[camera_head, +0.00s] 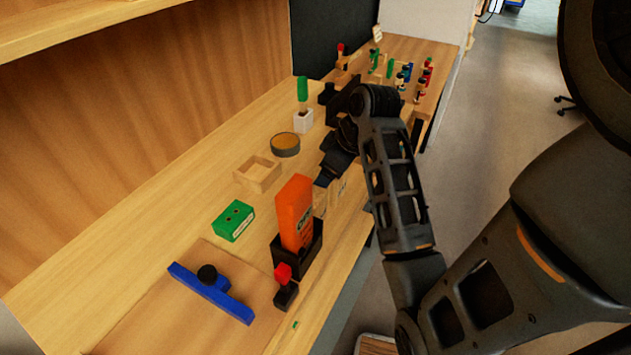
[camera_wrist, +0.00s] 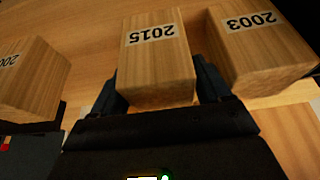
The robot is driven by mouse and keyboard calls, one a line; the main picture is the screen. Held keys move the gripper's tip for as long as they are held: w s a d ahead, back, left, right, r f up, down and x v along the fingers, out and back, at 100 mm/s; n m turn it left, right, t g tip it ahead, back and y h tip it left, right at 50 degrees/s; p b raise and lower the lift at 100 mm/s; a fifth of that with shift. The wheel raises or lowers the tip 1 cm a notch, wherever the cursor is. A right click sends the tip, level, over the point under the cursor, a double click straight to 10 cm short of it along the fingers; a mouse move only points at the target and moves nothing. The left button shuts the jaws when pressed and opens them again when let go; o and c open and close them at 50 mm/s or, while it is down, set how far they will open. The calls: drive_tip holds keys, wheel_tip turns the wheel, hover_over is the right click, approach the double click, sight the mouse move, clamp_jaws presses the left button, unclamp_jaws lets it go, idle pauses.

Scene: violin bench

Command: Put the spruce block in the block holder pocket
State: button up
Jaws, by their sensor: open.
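Several pale wooden blocks with year labels stand in the wrist view. The middle block (camera_wrist: 155,62), marked 2015, lies between the two fingers of my gripper (camera_wrist: 156,75). The fingers are open on either side of it, and I cannot tell whether they touch it. A block marked 2003 (camera_wrist: 258,50) stands to the right, and another block (camera_wrist: 32,80) with a partly cut-off label stands to the left. In the head view my gripper (camera_head: 323,178) is low over the bench, partly hiding the blocks (camera_head: 340,187). A square open wooden frame (camera_head: 250,183), apparently the block holder, sits empty to the left.
An orange box (camera_head: 296,212) stands in a black holder (camera_head: 312,252) in front of my gripper. A round tin (camera_head: 285,145), a green box (camera_head: 233,221) and a blue tool (camera_head: 212,292) lie on the bench (camera_head: 175,205). A green-handled tool (camera_head: 302,89) stands in a white block behind.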

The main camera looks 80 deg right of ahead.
drive_tip(key=shift+w+f, duration=0.2)
drive_tip(key=shift+f, duration=0.3)
drive_tip(key=shift+r, duration=0.1)
drive_tip(key=c, duration=0.9)
drive_tip(key=shift+r, duration=0.15)
